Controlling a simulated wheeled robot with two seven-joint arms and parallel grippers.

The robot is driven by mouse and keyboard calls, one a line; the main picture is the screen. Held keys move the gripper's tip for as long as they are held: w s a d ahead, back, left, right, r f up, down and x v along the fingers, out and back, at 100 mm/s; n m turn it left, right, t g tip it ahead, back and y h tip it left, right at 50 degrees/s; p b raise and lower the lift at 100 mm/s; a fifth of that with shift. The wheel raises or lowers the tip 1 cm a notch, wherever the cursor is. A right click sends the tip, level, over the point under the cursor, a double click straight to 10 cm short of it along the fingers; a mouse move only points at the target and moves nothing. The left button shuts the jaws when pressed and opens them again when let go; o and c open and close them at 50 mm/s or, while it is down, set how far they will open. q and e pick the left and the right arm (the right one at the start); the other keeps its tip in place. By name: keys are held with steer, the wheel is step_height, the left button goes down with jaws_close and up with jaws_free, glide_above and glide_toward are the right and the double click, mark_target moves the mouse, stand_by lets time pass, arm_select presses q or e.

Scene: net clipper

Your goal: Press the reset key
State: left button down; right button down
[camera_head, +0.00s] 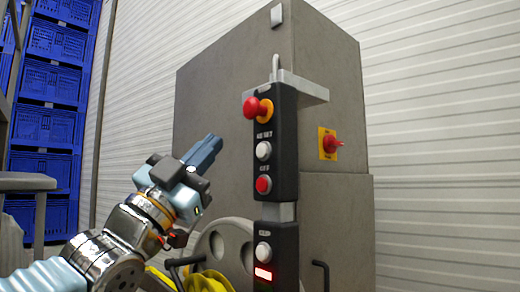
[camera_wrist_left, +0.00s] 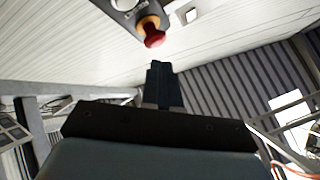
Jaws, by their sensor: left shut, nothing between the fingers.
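The reset key is a white round button (camera_head: 264,150) under the label RESET on the upper black control box (camera_head: 287,150). In the head view my left gripper (camera_head: 211,145) is shut and empty. Its fingertips point up and right, left of the reset key, with a visible gap between them. In the left wrist view the shut fingers (camera_wrist_left: 163,80) point toward the box, and a pale round button (camera_wrist_left: 123,4) shows at the top edge. My right gripper is not in view.
A red mushroom button (camera_head: 252,107) sits above the reset key and also shows in the wrist view (camera_wrist_left: 153,39). A red button (camera_head: 263,185) is below it. A lower box holds a white CLIP button (camera_head: 263,252). A grey cabinet (camera_head: 225,115) stands behind, with a red switch (camera_head: 331,144).

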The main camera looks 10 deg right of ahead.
mark_target(262, 151)
arm_select(q)
steer(key=w+d+p, duration=0.1)
steer(key=w+d, duration=0.3)
steer(key=d, duration=0.1)
steer(key=shift+d, duration=0.3)
stand_by(1.9)
steer(key=shift+w+d, duration=0.25)
steer(key=shift+d, duration=0.1)
steer(key=shift+w+d+p, duration=0.25)
steer(key=shift+d+p, duration=0.1)
stand_by(0.6)
steer(key=shift+s+a, duration=0.1)
steer(key=shift+a, duration=0.05)
steer(key=shift+s+a+b, duration=0.4)
steer(key=shift+a+b, duration=0.1)
steer(key=shift+a, duration=0.1)
